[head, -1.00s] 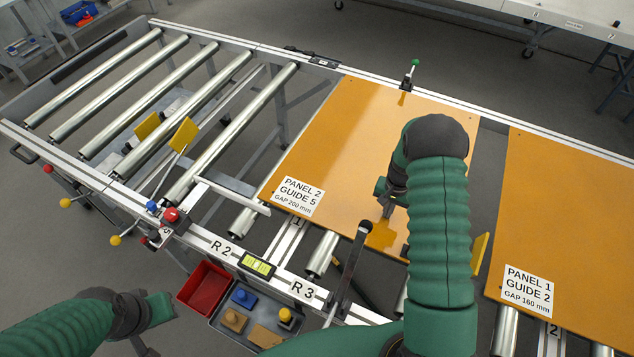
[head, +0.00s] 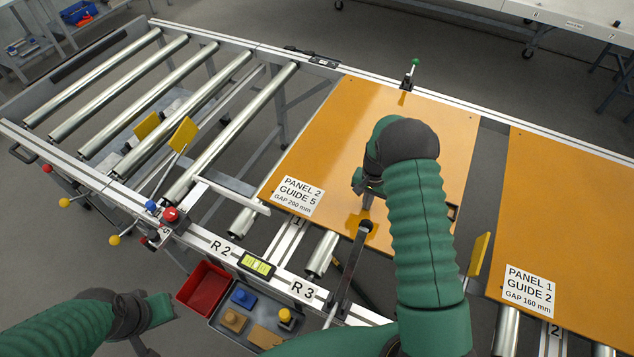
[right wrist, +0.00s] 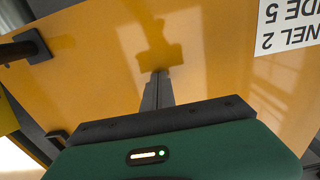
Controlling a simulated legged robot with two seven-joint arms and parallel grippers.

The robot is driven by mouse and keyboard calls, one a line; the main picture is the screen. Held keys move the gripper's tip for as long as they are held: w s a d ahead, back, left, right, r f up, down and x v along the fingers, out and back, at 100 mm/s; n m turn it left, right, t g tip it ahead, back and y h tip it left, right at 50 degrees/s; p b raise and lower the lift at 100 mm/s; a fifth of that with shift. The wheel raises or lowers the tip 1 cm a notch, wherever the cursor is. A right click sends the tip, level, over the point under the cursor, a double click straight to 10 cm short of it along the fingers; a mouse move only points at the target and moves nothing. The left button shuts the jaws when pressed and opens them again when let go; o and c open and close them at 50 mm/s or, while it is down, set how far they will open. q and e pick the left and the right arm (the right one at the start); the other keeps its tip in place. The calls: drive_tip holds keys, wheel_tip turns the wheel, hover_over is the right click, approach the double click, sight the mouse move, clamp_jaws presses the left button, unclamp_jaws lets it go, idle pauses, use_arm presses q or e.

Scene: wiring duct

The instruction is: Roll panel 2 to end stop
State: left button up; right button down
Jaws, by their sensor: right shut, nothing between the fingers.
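Panel 2 (head: 340,140), an orange board with a white label, lies flat on the rollers left of panel 1 (head: 565,200). It fills much of the right wrist view (right wrist: 90,60). My right gripper (head: 366,203) is over the middle of panel 2, pointing down, shut and empty. In the right wrist view its fingers (right wrist: 158,88) are together above the orange surface; whether the tips touch it cannot be told. My left gripper (head: 160,306) is low at the left, off the frame, its jaws unclear. A dark bar (head: 90,62) runs along the conveyor's left end.
Bare rollers (head: 165,85) lie left of panel 2, with two yellow flags (head: 183,134) among them. A green-topped lever (head: 414,70) stands at the far rail. A black lever (head: 352,268) rises at the near rail. A red bin (head: 205,287) and a grey tray sit in front.

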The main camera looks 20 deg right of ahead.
sight(317, 187)
drive_tip(key=shift+w+a+b, duration=0.3)
drive_tip(key=shift+w+a, duration=0.65)
drive_tip(key=shift+w, duration=0.25)
drive_tip(key=shift+w+a+b, duration=0.3)
drive_tip(key=shift+w+a, duration=0.65)
drive_tip(key=shift+w, duration=0.2)
drive_tip(key=shift+w+a+f+b, duration=0.1)
drive_tip(key=shift+w+a+b, duration=0.35)
drive_tip(key=shift+w+a, duration=0.55)
drive_tip(key=shift+w+a+b, duration=0.45)
drive_tip(key=shift+w+a, duration=0.15)
drive_tip(key=shift+w, duration=0.3)
drive_tip(key=shift+w+a+b, duration=0.45)
drive_tip(key=shift+w+a, duration=0.1)
drive_tip(key=shift+w, duration=0.3)
drive_tip(key=shift+w+a+b, duration=0.6)
drive_tip(key=shift+w+a, duration=0.1)
drive_tip(key=shift+w, duration=0.2)
drive_tip(key=shift+w+a+b, duration=0.6)
drive_tip(key=shift+w+a, duration=0.1)
drive_tip(key=shift+w, duration=0.15)
wheel_tip(317, 187, up, 7)
drive_tip(key=p, duration=0.5)
